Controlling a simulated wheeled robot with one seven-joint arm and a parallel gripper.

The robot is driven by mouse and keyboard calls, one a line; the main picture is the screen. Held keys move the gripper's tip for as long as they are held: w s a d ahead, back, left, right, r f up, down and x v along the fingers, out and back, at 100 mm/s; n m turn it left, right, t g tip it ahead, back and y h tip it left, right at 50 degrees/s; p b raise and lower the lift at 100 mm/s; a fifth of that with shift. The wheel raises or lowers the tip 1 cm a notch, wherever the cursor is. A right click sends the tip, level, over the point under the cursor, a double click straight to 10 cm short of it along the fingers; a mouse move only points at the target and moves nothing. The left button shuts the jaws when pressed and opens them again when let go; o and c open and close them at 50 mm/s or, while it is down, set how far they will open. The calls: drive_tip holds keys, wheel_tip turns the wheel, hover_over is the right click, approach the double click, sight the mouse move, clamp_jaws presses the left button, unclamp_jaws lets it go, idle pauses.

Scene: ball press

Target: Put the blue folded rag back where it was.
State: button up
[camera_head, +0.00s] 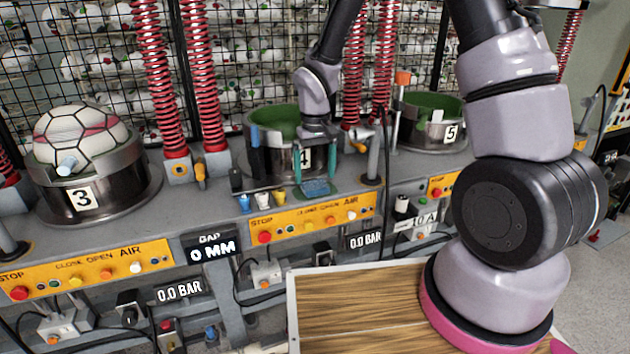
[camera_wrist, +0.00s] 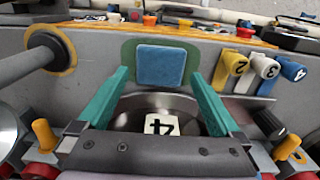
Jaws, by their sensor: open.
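The blue folded rag (camera_head: 317,187) lies flat on the grey bench in front of the press cup marked 4 (camera_head: 305,159). My gripper (camera_head: 314,178) is above the bench at the rag, with teal fingers. In the wrist view the open fingers of my gripper (camera_wrist: 158,77) stand on either side of the rag, with a gap on each side. Nothing is held between them.
Blue, white and yellow numbered pieces (camera_head: 263,200) stand left of the rag. An orange button panel (camera_head: 315,216) runs along the bench front. A grey post (camera_head: 373,160) stands to the right. Cup 3 holds a ball (camera_head: 80,135); cup 5 (camera_head: 433,125) is farther right.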

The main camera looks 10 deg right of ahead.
sight(315, 185)
drive_tip(key=s+d+r+m+t+y, duration=0.1)
drive_tip(key=s+d+r+m+t, duration=0.3)
drive_tip(key=r, duration=0.8)
drive_tip(key=s+d+r+g, duration=0.15)
drive_tip(key=d+r, duration=0.45)
drive_tip(key=r, duration=0.6)
drive_tip(key=s+d+r+m+t+y, duration=0.1)
drive_tip(key=s+d+r+m+t, duration=0.2)
drive_tip(key=s, duration=0.9)
drive_tip(key=d+r+t, duration=0.1)
drive_tip(key=d+r, duration=0.2)
drive_tip(key=r, duration=0.1)
drive_tip(key=shift+r+t, duration=0.15)
drive_tip(key=shift+t, duration=0.2)
